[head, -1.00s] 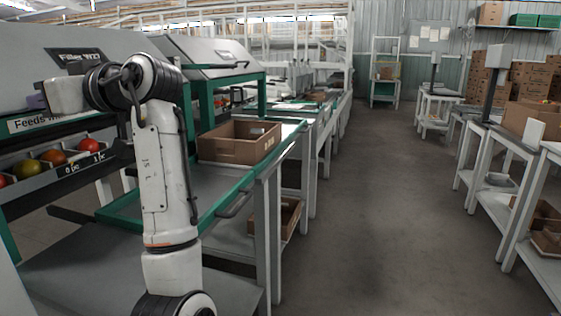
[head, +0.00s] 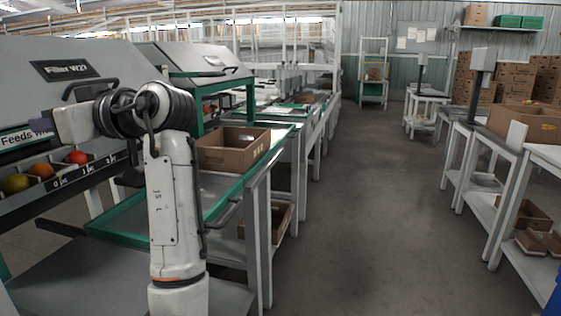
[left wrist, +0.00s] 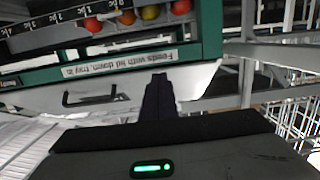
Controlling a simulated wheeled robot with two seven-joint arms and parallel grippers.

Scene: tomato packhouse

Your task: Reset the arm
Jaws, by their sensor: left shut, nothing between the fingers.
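My left arm rises from the bottom of the head view and bends at a dark joint near the top. In the left wrist view the dark fingers of my left gripper (left wrist: 160,82) are together and hold nothing. They point towards the filler's pale lid with its label strip (left wrist: 120,63); this view looks upside down. My right gripper is in neither view.
The filler (head: 65,90) stands at left with a row of tomatoes (head: 42,170). A cardboard box (head: 232,150) sits on the green-edged bench (head: 225,205). White tables with cartons (head: 530,125) line the right. The grey floor aisle (head: 380,200) between is clear.

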